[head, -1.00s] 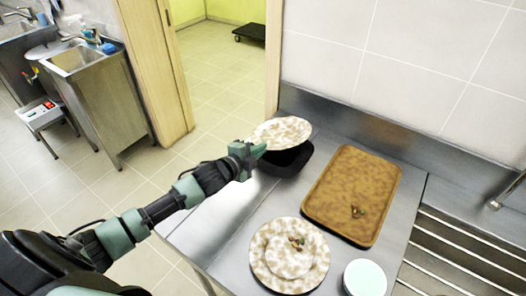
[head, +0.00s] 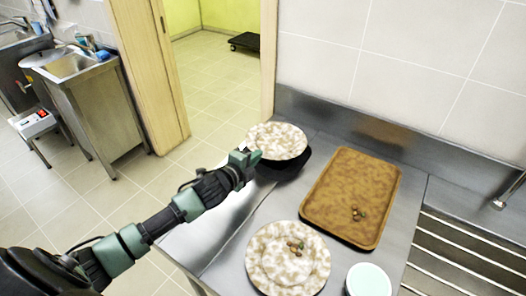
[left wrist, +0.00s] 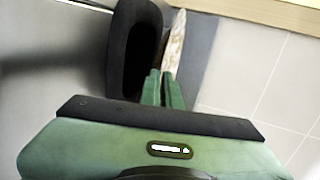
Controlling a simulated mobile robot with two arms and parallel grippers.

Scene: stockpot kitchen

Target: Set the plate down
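A speckled white-and-brown plate (head: 277,141) is at the back left of the steel counter, over a black container (head: 292,166). My left gripper (head: 246,158) is at the plate's left edge and looks shut on its rim. In the left wrist view the plate (left wrist: 176,38) shows nearly edge-on at the tips of my left gripper's green fingers (left wrist: 163,88), beside the black container (left wrist: 122,48). The head view does not show clearly whether the plate touches the container. My right gripper is not in view.
Another speckled plate (head: 268,272) with small bits on it is at the counter's front. A brown tray (head: 335,190), also with small bits, lies right of the black container. A pale round bowl (head: 368,280) stands front right. A wall borders the back.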

